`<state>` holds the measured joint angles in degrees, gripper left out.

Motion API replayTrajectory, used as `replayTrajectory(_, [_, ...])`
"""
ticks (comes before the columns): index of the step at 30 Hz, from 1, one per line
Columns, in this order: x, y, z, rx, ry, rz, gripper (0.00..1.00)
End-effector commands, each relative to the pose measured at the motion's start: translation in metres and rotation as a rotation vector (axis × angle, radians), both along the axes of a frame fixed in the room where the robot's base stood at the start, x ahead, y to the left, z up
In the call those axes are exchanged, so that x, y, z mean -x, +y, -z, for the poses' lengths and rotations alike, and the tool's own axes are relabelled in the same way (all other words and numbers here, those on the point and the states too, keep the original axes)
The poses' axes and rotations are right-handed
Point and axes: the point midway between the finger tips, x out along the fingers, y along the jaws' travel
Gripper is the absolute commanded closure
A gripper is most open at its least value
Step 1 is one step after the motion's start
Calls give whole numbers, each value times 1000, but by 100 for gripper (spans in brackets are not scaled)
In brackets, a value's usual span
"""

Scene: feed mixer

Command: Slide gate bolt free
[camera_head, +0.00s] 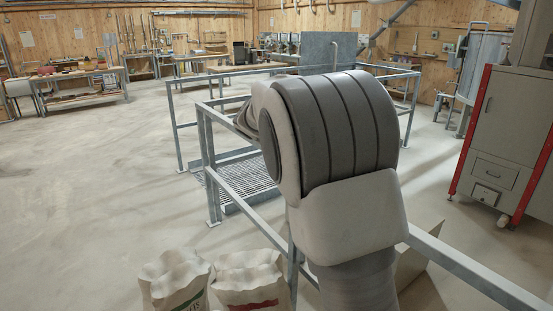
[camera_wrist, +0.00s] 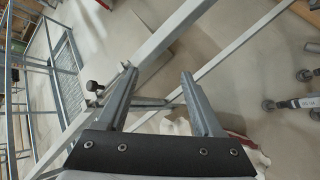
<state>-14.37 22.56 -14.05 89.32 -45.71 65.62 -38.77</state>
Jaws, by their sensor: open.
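In the wrist view, a small bolt with a black knob (camera_wrist: 92,86) sits beside a grey metal rail (camera_wrist: 150,50), just left of my left finger. A metal bracket tip shows by that finger, which partly hides the fitting. My gripper (camera_wrist: 158,74) is open, with nothing visible between its fingers. The knob is outside the gap between them. In the head view, my arm covers the middle of the railing (camera_head: 250,207), and neither the bolt nor my gripper can be made out.
A grated platform (camera_head: 240,178) lies inside the railing. Paper feed sacks (camera_head: 175,282) stand at the front, close to the rail. A grey cabinet with red edges (camera_head: 500,140) stands at the right. The floor at the left is open, with workbenches (camera_head: 80,90) along the back.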

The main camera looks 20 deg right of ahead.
Motion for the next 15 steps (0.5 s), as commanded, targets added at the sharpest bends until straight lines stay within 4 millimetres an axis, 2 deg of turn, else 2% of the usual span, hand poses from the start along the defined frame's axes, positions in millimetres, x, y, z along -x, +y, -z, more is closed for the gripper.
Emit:
replayTrajectory(1, [-19, 0, 11, 67, 44, -37, 32])
replayTrajectory(5, [-61, 2, 26, 248, 155, -128, 32])
replayTrajectory(9, [-105, 13, 44, 453, 274, -222, 32])
replayTrajectory(15, [-152, 40, 68, 715, 416, -328, 32])
